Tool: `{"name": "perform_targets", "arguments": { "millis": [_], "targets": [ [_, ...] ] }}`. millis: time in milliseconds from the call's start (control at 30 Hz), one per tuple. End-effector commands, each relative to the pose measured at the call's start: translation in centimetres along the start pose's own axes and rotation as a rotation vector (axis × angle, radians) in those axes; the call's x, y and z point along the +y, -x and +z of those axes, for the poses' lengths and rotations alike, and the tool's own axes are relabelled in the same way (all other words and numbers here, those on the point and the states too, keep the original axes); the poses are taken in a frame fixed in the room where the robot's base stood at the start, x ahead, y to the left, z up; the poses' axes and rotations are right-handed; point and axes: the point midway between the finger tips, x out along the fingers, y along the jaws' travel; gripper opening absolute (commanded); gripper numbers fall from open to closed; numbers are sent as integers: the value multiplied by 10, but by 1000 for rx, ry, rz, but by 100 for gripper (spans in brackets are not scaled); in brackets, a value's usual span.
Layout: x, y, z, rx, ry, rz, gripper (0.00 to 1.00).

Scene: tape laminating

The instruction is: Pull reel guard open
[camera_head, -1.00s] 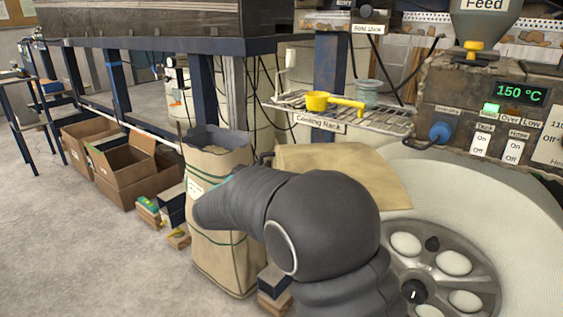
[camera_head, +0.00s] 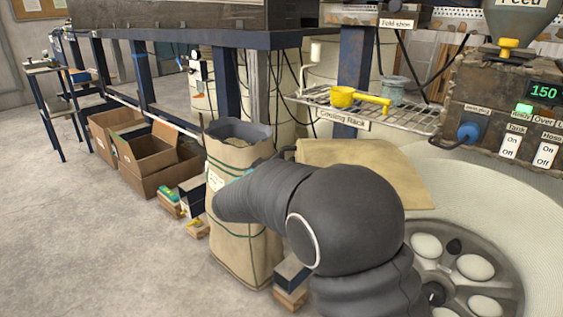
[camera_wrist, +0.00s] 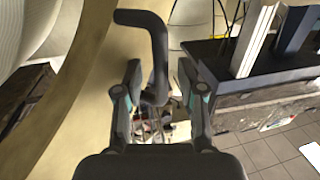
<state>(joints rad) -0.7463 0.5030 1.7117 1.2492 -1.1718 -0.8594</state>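In the wrist view, my gripper (camera_wrist: 160,78) is open, its two fingers standing on either side of a dark bent handle (camera_wrist: 158,50). Whether either finger touches the handle is unclear. A tan curved panel (camera_wrist: 90,95) fills the left of the wrist view beside the handle; it looks like the reel guard. In the head view, a tan panel (camera_head: 375,172) sits behind my arm, beside the big cream reel (camera_head: 500,210), with a short dark bar at its left edge. My arm hides my gripper in the head view.
A tall paper sack (camera_head: 240,240) stands just behind my arm. Cardboard boxes (camera_head: 150,155) line the floor at left. A wire cooling rack (camera_head: 400,118) holding a yellow scoop (camera_head: 343,97) is above the panel. The floor at left is open.

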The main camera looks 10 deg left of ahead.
Motion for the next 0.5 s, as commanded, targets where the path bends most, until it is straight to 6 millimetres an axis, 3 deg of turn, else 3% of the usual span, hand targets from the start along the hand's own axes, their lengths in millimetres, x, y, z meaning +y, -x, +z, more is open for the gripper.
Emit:
{"name": "perform_targets", "arguments": {
  "millis": [500],
  "targets": [
    [-1,92,0,0,0,-3,39]
  ]
}}
